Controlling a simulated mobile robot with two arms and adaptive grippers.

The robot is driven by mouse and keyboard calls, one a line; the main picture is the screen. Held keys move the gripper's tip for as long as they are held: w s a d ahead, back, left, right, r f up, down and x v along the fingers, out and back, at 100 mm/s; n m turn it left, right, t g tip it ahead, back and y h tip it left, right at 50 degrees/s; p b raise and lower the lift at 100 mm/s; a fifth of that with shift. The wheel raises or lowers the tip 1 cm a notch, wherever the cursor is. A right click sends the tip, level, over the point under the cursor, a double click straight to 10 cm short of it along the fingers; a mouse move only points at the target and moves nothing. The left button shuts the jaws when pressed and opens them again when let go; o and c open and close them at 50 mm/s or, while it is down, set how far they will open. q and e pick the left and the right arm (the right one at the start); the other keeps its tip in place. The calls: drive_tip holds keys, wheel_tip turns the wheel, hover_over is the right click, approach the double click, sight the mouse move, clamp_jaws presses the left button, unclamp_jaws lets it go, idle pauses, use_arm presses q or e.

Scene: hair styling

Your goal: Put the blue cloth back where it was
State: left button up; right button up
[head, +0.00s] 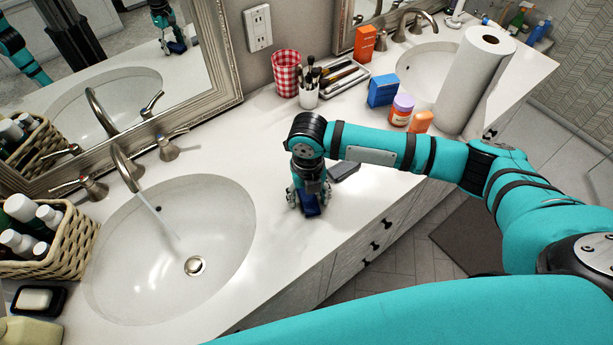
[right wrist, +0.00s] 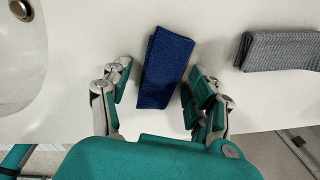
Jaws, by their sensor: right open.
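The blue cloth (right wrist: 165,68) is a dark blue folded rectangle lying on the white counter near its front edge. In the head view only a part of it (head: 310,207) shows below my right gripper (head: 308,195). In the right wrist view my right gripper (right wrist: 158,98) is open, with one finger on each side of the cloth. The fingers are apart from it on the left and close to it on the right. My left gripper is not in view.
A grey folded cloth (head: 344,171) lies just right of the gripper. The sink (head: 165,250) with water running from its faucet (head: 124,167) is on the left. A cup of brushes (head: 308,95), a blue box (head: 382,91) and a paper roll (head: 474,80) stand farther back.

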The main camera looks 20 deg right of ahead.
sight(305, 195)
drive_tip(key=r, duration=0.1)
drive_tip(key=r+b, duration=0.1)
drive_tip(key=r, duration=0.1)
drive_tip(key=r+b, duration=0.1)
drive_tip(key=shift+w+a+r, duration=0.15)
drive_tip(key=shift+w+a, duration=0.1)
wheel_tip(305, 195, up, 13)
drive_tip(key=b, duration=0.1)
